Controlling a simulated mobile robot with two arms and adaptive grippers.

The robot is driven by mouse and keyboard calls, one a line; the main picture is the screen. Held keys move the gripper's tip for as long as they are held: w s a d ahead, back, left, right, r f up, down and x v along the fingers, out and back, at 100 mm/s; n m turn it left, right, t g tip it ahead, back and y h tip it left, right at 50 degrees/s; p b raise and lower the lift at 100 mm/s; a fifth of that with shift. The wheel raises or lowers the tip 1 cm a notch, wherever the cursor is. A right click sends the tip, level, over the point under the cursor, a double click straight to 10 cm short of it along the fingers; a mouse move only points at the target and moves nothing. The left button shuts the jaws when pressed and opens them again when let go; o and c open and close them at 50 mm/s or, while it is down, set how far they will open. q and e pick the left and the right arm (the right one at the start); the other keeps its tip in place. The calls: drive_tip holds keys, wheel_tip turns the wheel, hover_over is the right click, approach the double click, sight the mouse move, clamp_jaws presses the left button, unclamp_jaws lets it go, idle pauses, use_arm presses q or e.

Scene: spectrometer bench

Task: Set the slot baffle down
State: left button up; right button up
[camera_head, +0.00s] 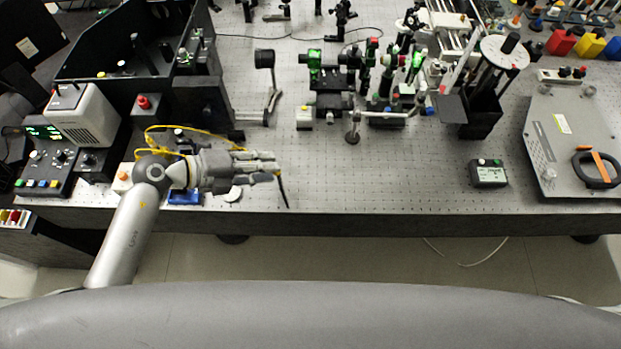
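My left gripper (274,167) reaches in from the left over the front left part of the bench. Its fingers are closed on a thin dark plate, which I take to be the slot baffle (284,191). The plate shows nearly edge-on as a narrow dark strip, slightly tilted, hanging from the fingertips toward the front edge. Its slot cannot be made out, and its upper part is partly hidden by the fingers. It seems to be held above the bench top (360,190). My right gripper is not in view.
The front middle of the bench is clear. Optical mounts (330,85) stand behind. A small black box (488,173) and a large grey case (570,140) are at the right. A blue item (184,197) and a white disc (233,194) lie near my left gripper.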

use_arm(q)
drive_tip(key=shift+r, duration=0.25)
